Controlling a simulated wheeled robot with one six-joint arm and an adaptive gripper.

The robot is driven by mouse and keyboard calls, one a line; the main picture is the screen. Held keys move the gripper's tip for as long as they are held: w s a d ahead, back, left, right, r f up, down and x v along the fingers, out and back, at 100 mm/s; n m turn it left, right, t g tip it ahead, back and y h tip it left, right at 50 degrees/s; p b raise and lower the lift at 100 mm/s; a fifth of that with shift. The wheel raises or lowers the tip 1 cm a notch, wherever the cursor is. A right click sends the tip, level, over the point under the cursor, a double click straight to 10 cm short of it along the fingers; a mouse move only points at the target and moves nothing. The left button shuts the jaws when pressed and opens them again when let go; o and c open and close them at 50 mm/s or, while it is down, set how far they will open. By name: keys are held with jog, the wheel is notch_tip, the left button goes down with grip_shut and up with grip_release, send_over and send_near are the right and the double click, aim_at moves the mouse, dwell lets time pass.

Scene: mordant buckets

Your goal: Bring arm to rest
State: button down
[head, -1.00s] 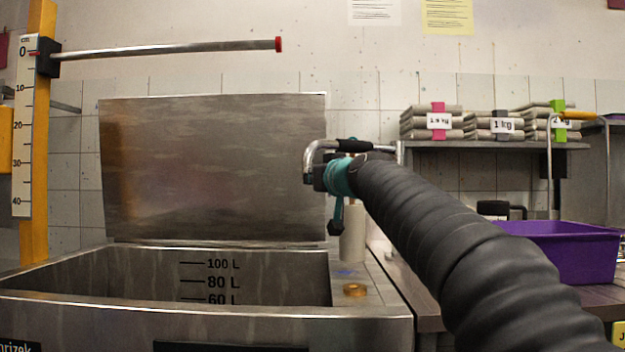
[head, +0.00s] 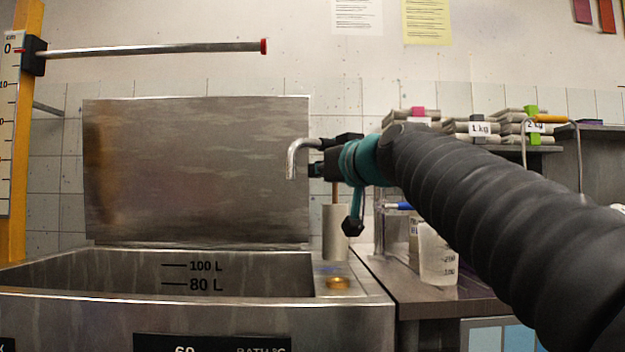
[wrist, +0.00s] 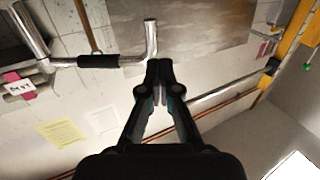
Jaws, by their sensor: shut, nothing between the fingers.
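My gripper (wrist: 158,65) shows in the wrist view with its fingertips together and nothing between them. In the head view my black-sleeved arm comes in from the lower right, and its teal wrist is in front of the back wall, right of the raised steel lid (head: 195,170). The fingertips are hard to make out there. A bent steel pipe (head: 291,160) shows just left of the wrist; in the wrist view the pipe (wrist: 152,40) with its black sleeve is beyond the fingers. I cannot tell whether they touch.
An open steel vat (head: 200,312) with litre marks stands at lower left. A horizontal rod (head: 150,48) on a yellow scale post crosses above. A clear measuring jug (head: 437,258) stands on the right bench, partly behind my arm. Weighted bags (head: 470,130) lie on a shelf.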

jog(key=shift+s, duration=0.2)
jog(key=s+d+f+m+g+h+p, duration=0.2)
jog(key=s+d+f, duration=0.4)
jog(key=f, duration=0.8)
jog(key=s+d+f+m+g+h+p, duration=0.2)
jog(key=s+d+f+g+h, duration=0.2)
jog(key=s+f, duration=0.8)
jog(key=s+d+f+m+g+h+p, duration=0.2)
jog(key=s+d+f, duration=0.5)
jog(key=f, duration=1.1)
jog(key=s+g+h, duration=0.1)
jog(key=s+g, duration=0.1)
jog(key=s, duration=0.1)
jog(key=shift+d+f, duration=0.15)
jog(key=shift+d, duration=0.15)
